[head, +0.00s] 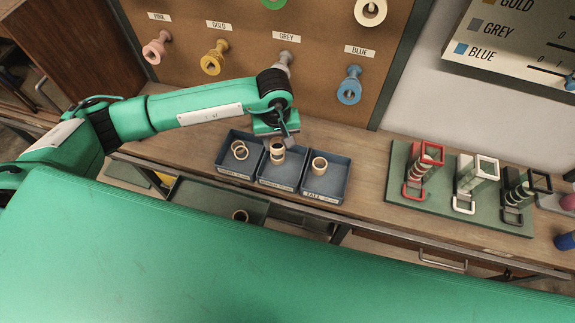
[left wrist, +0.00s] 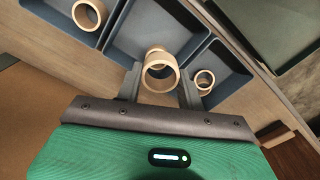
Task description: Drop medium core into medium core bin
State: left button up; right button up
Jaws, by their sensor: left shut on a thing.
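My left gripper (head: 283,143) is over the middle blue bin (head: 268,182), pointing down. It is shut on a tan ring-shaped core, the medium core (head: 277,147), which shows between the two fingers in the left wrist view (left wrist: 160,73). Another tan core (head: 276,159) shows just below it in the middle bin, partly hidden by the held one. In the left wrist view the held core is above the middle bin (left wrist: 140,49). The middle bin's label is too small to read surely. My right gripper is not in view.
The left bin (head: 224,167) holds short cores (head: 239,150). The right bin (head: 337,190), labelled TALL, holds one core (head: 319,166). A green mat (head: 400,160) with red, white and black holders stands to the right. A pegboard with coloured spools rises behind.

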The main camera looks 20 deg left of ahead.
pick_arm(q)
notch_tip(320, 180, down, 5)
jog(key=shift+r+b, duration=0.2)
jog(key=shift+b, duration=0.4)
jog(key=shift+f, duration=0.45)
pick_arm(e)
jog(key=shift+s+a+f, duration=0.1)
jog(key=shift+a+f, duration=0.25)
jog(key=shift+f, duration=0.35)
pick_arm(q)
jog(key=o, duration=1)
